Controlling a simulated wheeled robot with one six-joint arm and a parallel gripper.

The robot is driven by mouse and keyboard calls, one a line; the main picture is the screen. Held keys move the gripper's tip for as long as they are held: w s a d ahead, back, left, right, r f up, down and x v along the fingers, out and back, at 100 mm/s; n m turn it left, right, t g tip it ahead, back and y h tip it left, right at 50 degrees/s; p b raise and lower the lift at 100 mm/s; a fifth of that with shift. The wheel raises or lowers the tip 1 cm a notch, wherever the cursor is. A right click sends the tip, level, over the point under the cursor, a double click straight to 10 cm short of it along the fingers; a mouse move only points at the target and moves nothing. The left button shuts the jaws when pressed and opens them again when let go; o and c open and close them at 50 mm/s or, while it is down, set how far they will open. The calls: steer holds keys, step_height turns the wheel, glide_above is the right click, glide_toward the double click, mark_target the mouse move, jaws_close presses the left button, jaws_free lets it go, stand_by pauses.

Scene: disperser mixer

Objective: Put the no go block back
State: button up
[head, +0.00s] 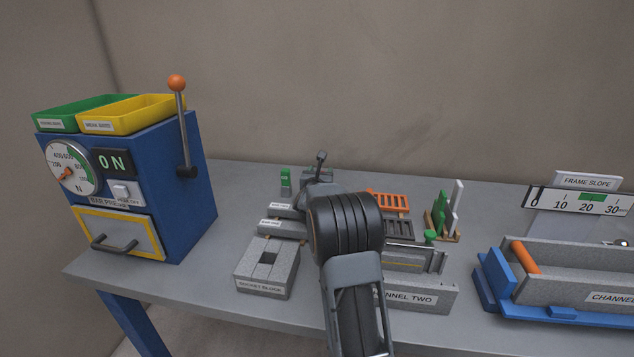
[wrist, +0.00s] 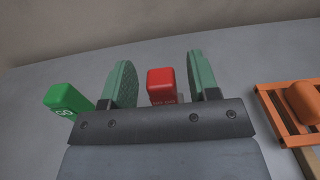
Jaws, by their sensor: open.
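The red block (wrist: 161,86), which I take for the no go block, stands between the fingers of my gripper (wrist: 160,72) in the wrist view. The fingers are open, with a gap on each side of the block. The lower part of the block is hidden by the gripper body. In the head view the red block is hidden behind my arm. The green GO block (wrist: 68,101) stands to the left of the fingers; it also shows in the head view (head: 286,180).
An orange slatted rack (wrist: 287,115) with an orange piece on it lies close on the right. In the head view, the socket block (head: 262,285) is at front left, the blue cabinet (head: 190,200) further left, and the channel in a blue frame (head: 545,312) at right.

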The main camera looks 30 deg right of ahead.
steer(key=b+v, duration=0.1)
steer(key=v, duration=1)
steer(key=shift+s+a, duration=0.15)
steer(key=shift+s, duration=0.1)
